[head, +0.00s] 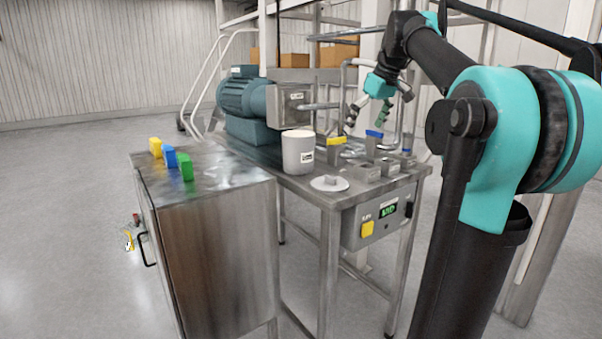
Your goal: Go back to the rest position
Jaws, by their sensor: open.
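My gripper (379,112) is at the end of my raised arm. Its fingers point down and stand apart, with nothing visibly held between them. It hangs above the back right of the steel machine table (326,197). Below it are metal pieces, one with a blue top (374,134) and one with a yellow top (337,141). From this view I cannot tell how high the fingertips are above them. A green part (382,110) shows near the right finger; I cannot tell whether it belongs to the gripper or stands behind it.
A steel cabinet (222,240) bears yellow (155,147), blue (169,156) and green (186,167) blocks. The machine table holds a white container (297,152), a round lid (329,183) and a teal motor (243,97). A control box (376,222) is on its front. Floor at left is mostly clear.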

